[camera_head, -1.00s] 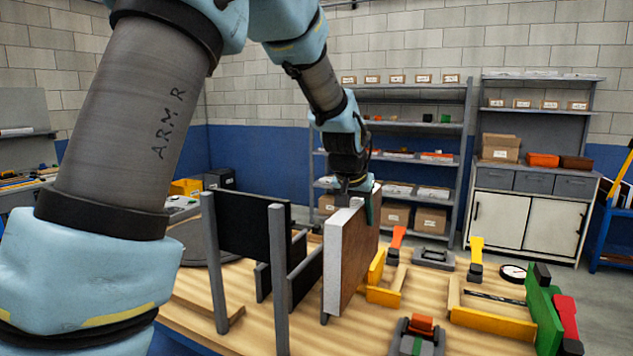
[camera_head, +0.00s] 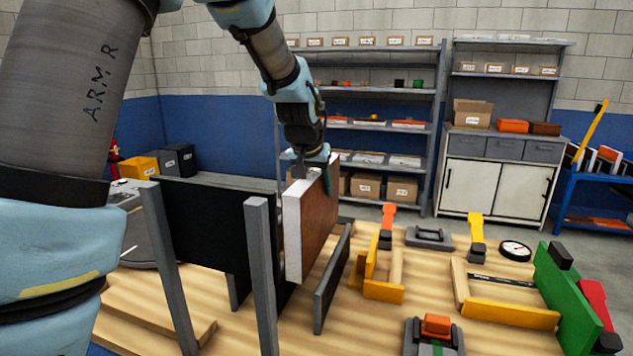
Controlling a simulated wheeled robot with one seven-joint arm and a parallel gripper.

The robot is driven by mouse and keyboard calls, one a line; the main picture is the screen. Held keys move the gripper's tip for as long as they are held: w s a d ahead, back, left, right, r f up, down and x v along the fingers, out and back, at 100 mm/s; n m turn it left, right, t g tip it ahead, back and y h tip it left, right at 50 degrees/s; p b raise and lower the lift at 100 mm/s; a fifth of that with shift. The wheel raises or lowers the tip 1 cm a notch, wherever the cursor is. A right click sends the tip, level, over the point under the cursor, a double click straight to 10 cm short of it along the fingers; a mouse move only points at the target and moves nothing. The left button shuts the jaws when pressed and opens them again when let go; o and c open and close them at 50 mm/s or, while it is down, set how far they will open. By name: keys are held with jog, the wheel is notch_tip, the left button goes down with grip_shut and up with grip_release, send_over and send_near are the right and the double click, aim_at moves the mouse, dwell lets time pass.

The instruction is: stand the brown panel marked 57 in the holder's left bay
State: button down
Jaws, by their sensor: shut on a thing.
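The brown panel (camera_head: 322,215) is upright, its pale narrow edge towards me. No mark 57 can be read on the visible face. My gripper (camera_head: 308,172) is shut on the panel's top edge; the fingertips are partly hidden. The grey holder has a tall left post (camera_head: 170,265), a tall middle post (camera_head: 262,275), a large black board (camera_head: 205,225) behind them and a low grey wall (camera_head: 332,278) on the right. In the picture the panel is between the middle post and the low wall. Its lower edge appears above the tabletop. The left bay's floor is partly hidden.
Right of the holder are a yellow frame (camera_head: 384,290), an orange-handled tool (camera_head: 388,220), a grey clamp-like block (camera_head: 430,237), another yellow frame (camera_head: 510,314) and a green block (camera_head: 568,300). Bare wood shows between them. My arm covers the left side.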

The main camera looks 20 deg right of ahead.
jog(key=shift+f+b, duration=3.85)
jog(key=shift+f, duration=2.05)
jog(key=shift+s+a, duration=0.15)
jog(key=shift+s, duration=0.1)
jog(key=shift+c, duration=1.2)
grip_release()
jog(key=b+v, duration=0.2)
jog(key=v, duration=0.8)
jog(key=shift+s+a+r, duration=0.15)
jog(key=shift+a+r, duration=0.05)
jog(key=shift+r, duration=0.1)
jog(key=shift+s, duration=0.1)
